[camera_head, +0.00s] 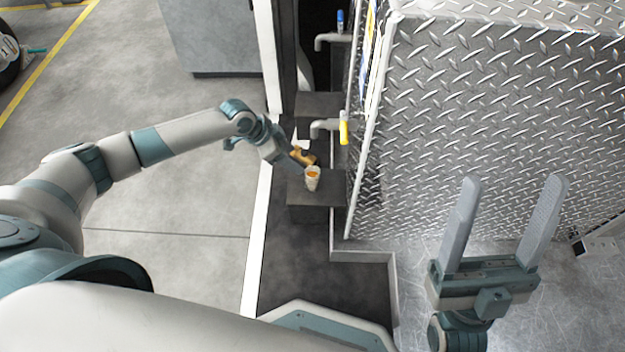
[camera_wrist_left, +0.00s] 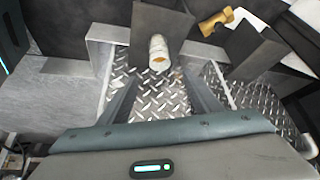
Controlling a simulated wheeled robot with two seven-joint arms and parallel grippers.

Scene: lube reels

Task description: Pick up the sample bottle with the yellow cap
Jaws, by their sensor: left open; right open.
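The sample bottle (camera_head: 312,181), small and whitish with an orange-yellow top, stands on a dark block below the yellow-handled tap in the head view. In the left wrist view the bottle (camera_wrist_left: 158,52) is ahead of my fingers, roughly centred between their lines. My left gripper (camera_head: 296,160) is open and close to the bottle, at its upper left; its fingers are partly hard to make out. In the left wrist view the left gripper (camera_wrist_left: 160,86) is open and empty. My right gripper (camera_head: 512,182) is open and empty, in front of the diamond-plate panel.
A gold-brown fitting (camera_head: 303,155) is just behind the bottle. A grey tap with a yellow handle (camera_head: 344,128) and another with a blue handle (camera_head: 340,20) stick out above dark blocks. The diamond-plate cabinet (camera_head: 480,110) fills the right. Open floor (camera_head: 170,200) lies left.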

